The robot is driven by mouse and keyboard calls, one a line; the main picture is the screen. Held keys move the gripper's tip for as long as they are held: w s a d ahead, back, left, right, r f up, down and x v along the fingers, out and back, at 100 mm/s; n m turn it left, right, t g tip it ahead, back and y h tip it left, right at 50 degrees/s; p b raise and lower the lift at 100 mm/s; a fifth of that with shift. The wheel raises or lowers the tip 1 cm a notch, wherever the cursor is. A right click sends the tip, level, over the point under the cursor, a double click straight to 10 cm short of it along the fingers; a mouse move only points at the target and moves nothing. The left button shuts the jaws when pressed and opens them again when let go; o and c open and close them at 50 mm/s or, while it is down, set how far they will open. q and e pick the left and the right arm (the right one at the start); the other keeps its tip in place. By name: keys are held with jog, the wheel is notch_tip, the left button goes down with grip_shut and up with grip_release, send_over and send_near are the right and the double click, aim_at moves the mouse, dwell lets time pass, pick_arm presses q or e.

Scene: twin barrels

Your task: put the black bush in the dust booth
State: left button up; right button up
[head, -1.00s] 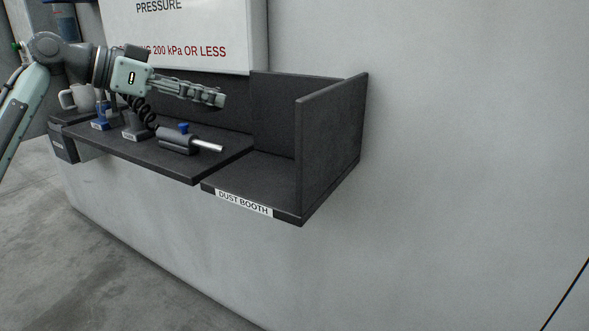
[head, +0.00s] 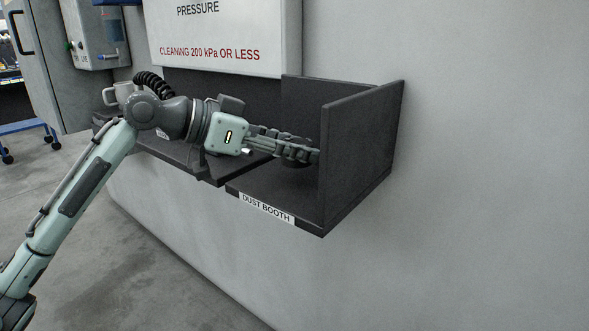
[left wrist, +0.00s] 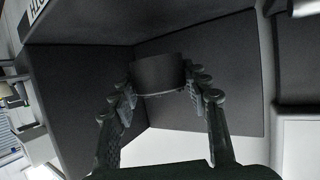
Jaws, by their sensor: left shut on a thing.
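The dust booth (head: 362,150) is a dark three-sided open box on the wall, with a white "DUST BOOTH" label on its front edge. My left gripper (head: 306,153) reaches into it from the left, its fingertips close to the right side panel. It is shut on the black bush (left wrist: 158,74), a short dark cylinder seen between both fingertips in the left wrist view. In the head view the fingers hide most of the bush. I cannot tell whether the bush touches the booth floor. My right gripper is not in view.
A white pressure sign (head: 225,45) hangs above. The booth's front and top are open.

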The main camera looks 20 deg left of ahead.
aim_at(294, 183)
pick_arm(q)
notch_tip(294, 183, down, 3)
jog(key=shift+f, duration=0.45)
jog(key=o, duration=1.1)
jog(key=shift+f, duration=0.1)
jog(key=o, duration=0.4)
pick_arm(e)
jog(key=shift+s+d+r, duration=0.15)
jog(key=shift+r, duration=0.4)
pick_arm(q)
jog(key=shift+s, duration=0.1)
jog(key=shift+a+b, duration=0.15)
jog(key=shift+b, duration=0.15)
jog(key=b+v, duration=0.1)
jog(key=v, duration=1)
jog(key=shift+s+r, duration=0.25)
jog(key=shift+r, duration=0.05)
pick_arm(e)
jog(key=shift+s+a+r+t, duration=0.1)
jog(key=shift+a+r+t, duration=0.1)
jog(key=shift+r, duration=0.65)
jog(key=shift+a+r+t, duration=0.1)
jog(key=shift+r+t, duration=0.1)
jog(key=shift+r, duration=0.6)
